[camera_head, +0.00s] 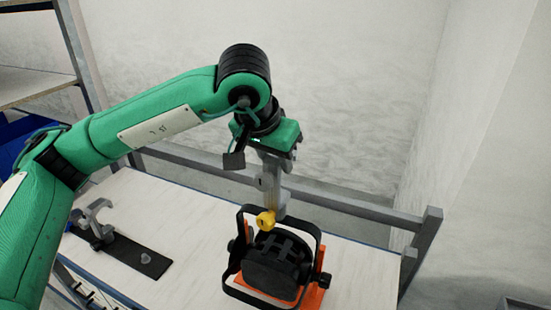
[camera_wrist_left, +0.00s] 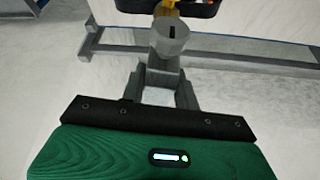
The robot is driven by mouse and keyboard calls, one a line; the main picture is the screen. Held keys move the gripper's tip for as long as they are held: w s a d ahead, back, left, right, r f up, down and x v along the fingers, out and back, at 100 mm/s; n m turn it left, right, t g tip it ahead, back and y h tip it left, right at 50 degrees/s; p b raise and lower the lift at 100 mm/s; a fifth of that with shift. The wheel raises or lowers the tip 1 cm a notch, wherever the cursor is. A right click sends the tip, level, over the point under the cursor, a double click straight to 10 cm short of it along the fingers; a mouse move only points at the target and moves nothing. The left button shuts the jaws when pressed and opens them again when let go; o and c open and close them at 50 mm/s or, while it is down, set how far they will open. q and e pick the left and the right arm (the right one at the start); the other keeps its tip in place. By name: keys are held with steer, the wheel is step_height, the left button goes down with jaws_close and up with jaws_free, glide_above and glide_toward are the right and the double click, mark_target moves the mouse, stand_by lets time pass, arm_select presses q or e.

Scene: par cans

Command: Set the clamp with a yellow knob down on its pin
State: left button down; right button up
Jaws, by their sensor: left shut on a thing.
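The clamp with a yellow knob is grey; its yellow knob (camera_head: 265,220) shows in the head view just in front of the top of the black lamp yoke. My left gripper (camera_head: 272,172) points down above the lamp and is shut on the clamp. In the left wrist view, the fingers (camera_wrist_left: 165,82) close on a grey round part (camera_wrist_left: 172,36) with a dark slot, and the yellow knob (camera_wrist_left: 165,5) shows at the top edge. A black strip (camera_head: 128,250) lies on the table at left, with a short grey pin (camera_head: 145,258) standing bare. My right gripper is out of view.
Another grey clamp (camera_head: 93,222) stands at the strip's far left end. The pale table (camera_head: 195,220) is bare between strip and lamp. A grey rail (camera_head: 350,205) runs behind.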

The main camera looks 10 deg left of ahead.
arm_select(q)
steer(key=shift+f+b, duration=0.3)
steer(key=shift+c, duration=2)
jaws_free()
steer(key=shift+r, duration=0.1)
steer(key=p+v, duration=0.3)
steer(key=v, duration=0.8)
steer(key=shift+p, duration=0.3)
steer(key=shift+w, duration=0.1)
